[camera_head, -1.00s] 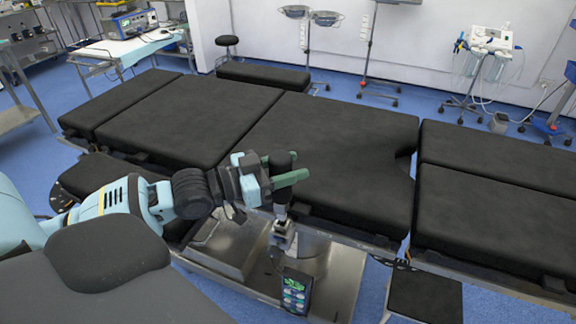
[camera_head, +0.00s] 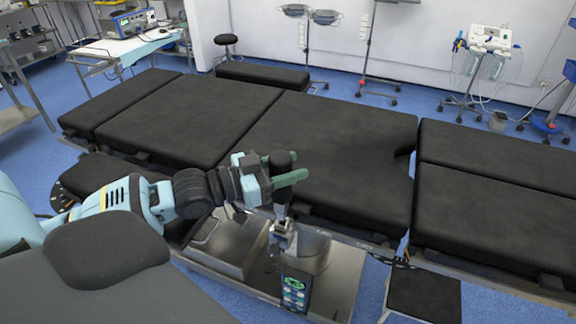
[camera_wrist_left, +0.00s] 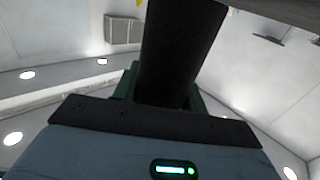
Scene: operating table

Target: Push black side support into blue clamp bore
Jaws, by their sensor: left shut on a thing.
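My left gripper (camera_head: 288,169) is beside the near edge of the operating table (camera_head: 335,150). Its green fingers are shut on the black side support (camera_head: 281,159), which stands roughly upright between them. In the left wrist view the dark side support (camera_wrist_left: 180,50) rises between the green fingers. Below the gripper, a small metallic clamp-like part (camera_head: 283,232) sits at the table's side. I cannot make out a blue colour or its bore. Whether the support's lower end is in the bore is too small to tell. My right gripper is not in view.
A hand control with a green-lit panel (camera_head: 295,287) hangs below the clamp, beside the metal table column and base (camera_head: 335,275). Black table pads lie behind the gripper. A separate black pad (camera_head: 425,292) stands at the lower right. Blue floor shows around the base.

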